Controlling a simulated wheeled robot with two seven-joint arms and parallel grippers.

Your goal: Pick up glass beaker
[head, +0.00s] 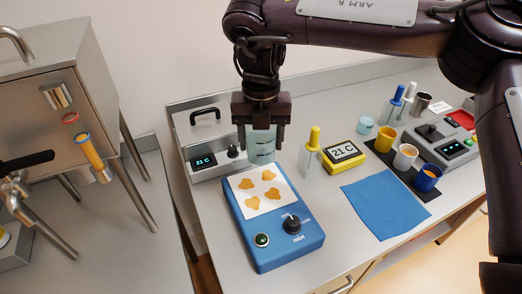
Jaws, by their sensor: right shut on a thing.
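A clear glass beaker (261,149) hangs upright between the two fingers of my right gripper (261,140). The gripper is shut on it, one finger on each side. The beaker appears just behind and above the far end of a blue hot plate (289,257); the gap beneath it is hard to judge. The gripper body hides the beaker's top. My left gripper is not in view.
A paper with brown patches (263,205) lies on the hot plate. To the right are a yellow-handled tool (313,143), a yellow thermometer box (343,154), several cups (405,157) and a blue cloth (386,208). A steel hopper (65,80) stands left.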

